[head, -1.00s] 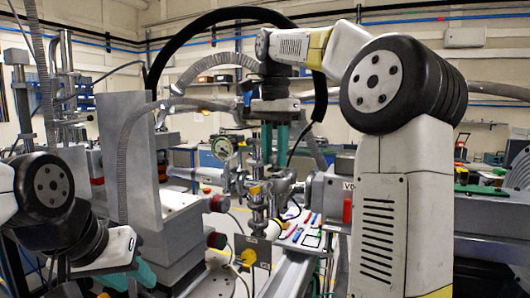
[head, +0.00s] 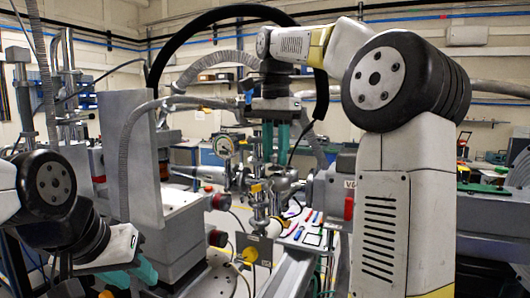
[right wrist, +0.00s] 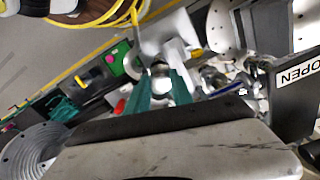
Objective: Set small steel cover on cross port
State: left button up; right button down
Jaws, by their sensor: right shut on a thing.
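My right gripper (head: 275,158) points straight down in the head view, its teal fingers close together above the steel cross fitting (head: 258,190). In the right wrist view the fingers (right wrist: 162,88) are shut on a small shiny round piece, which seems to be the steel cover (right wrist: 160,69). In the head view the cover is too small to make out. I cannot tell which port of the cross lies under the fingers or whether the cover touches it. My left gripper (head: 132,276) hangs at the lower left, away from the cross; its finger gap is unclear.
A round pressure gauge (head: 226,146) stands left of the cross. A grey upright plate (head: 128,150) and a ribbed hose stand further left. A grey box with a red part (head: 349,208) is close on the right. Yellow cable (right wrist: 105,20) lies on the floor.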

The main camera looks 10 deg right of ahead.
jog(key=shift+f, duration=0.45)
dwell(0.4)
jog(key=c, duration=1)
grip_release()
jog(key=shift+c, duration=0.2)
